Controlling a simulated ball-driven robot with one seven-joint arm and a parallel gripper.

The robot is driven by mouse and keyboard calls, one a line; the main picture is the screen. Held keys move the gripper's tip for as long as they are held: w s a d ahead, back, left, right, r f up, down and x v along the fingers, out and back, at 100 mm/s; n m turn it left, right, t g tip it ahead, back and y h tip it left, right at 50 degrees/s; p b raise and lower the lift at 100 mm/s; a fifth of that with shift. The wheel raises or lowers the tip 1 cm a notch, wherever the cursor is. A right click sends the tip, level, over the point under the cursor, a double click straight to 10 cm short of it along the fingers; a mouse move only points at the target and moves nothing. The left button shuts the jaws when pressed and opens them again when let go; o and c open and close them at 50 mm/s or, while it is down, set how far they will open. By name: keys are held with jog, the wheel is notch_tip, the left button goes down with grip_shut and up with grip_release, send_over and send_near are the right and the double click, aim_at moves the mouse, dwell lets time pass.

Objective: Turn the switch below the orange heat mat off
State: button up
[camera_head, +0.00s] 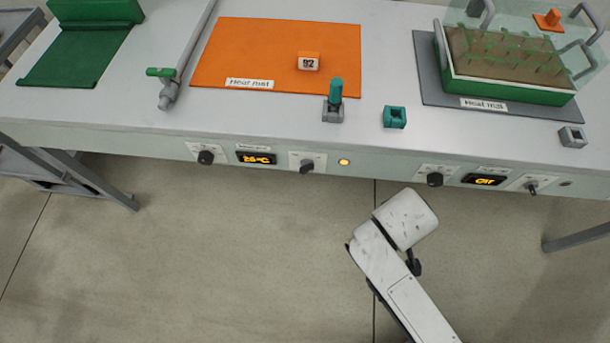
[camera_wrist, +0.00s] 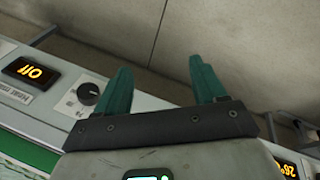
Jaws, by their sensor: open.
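The orange heat mat (camera_head: 240,50) lies on the bench top, with a "92" tag block on it. On the bench's front face below it is a black rotary switch (camera_head: 307,167) on a white plate; its exact setting is too small to read. An amber lamp (camera_head: 344,161) right of the switch is lit. A display (camera_head: 257,158) left of it glows about 26 °C. My gripper (camera_wrist: 162,85) shows in the wrist view with teal fingers apart and nothing between them. In the head view my arm's end is right of and below the switch, apart from it; its fingers are hidden.
Left of the display is a dial (camera_head: 205,157). Further right are another dial (camera_head: 435,179), a display (camera_head: 485,180) reading OFF and a second switch (camera_head: 531,186).

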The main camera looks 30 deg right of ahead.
jog(key=w+f+t+h+b, duration=0.2)
jog(key=w+f+h+b, duration=0.1)
jog(key=w+h, duration=0.1)
jog(key=n+t+h+b, duration=0.3)
jog(key=t+b, duration=0.4)
jog(key=t, duration=0.4)
send_near(305, 171)
jog(key=x, duration=0.9)
jog(key=shift+w+f, duration=0.1)
jog(key=shift+n, duration=0.3)
jog(key=c, duration=1.1)
jog(key=shift+o, duration=0.2)
